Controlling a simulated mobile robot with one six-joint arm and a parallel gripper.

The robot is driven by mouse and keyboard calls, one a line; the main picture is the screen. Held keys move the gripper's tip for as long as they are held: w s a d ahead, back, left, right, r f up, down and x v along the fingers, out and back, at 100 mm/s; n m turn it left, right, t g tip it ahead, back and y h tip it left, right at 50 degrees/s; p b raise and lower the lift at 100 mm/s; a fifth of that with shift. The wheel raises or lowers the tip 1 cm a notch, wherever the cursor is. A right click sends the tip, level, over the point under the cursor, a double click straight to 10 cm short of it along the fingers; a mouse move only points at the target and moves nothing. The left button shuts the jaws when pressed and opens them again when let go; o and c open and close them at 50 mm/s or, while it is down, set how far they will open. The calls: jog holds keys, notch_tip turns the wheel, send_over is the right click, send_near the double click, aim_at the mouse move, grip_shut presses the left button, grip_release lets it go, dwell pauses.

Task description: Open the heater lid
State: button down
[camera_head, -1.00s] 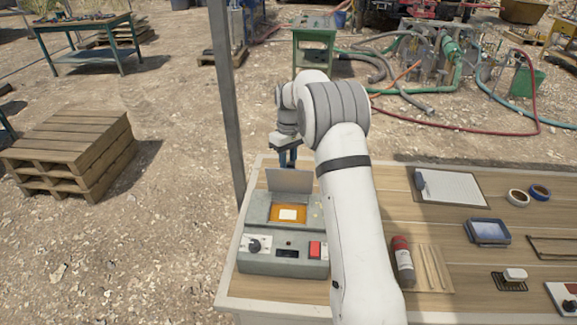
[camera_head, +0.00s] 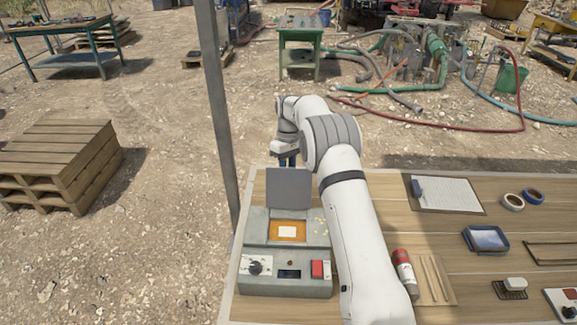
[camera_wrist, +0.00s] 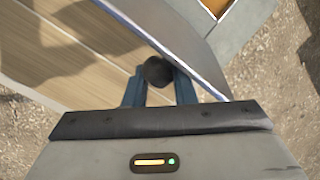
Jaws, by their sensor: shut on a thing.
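The heater (camera_head: 287,275) is a grey box near the left end of the wooden table, with a knob, a dark display and a red switch on its front. In the wrist view my gripper (camera_wrist: 160,88) is shut on a dark round knob (camera_wrist: 157,71) beside the lid's plate (camera_wrist: 185,45).
Right of the heater are a red and white bottle (camera_head: 404,270), a clipboard (camera_head: 446,193), tape rolls (camera_head: 522,198) and a blue tray (camera_head: 486,238). A metal post (camera_head: 216,100) rises beyond the table's left edge. A pallet stack (camera_head: 58,165) stands on the ground at left.

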jog(key=shift+d+f, duration=0.45)
jog(key=shift+d, duration=0.05)
jog(key=c, duration=1.6)
grip_release()
jog(key=shift+o, duration=0.7)
jog(key=shift+w+d+f, duration=0.1)
jog(key=shift+w+f, duration=0.05)
jog(key=shift+w, duration=0.05)
jog(key=o, duration=0.4)
jog(key=shift+w, duration=0.15)
jog(key=shift+c, duration=0.2)
jog(key=shift+a+r, duration=0.2)
jog(key=shift+r, duration=0.05)
jog(key=shift+r, duration=0.1)
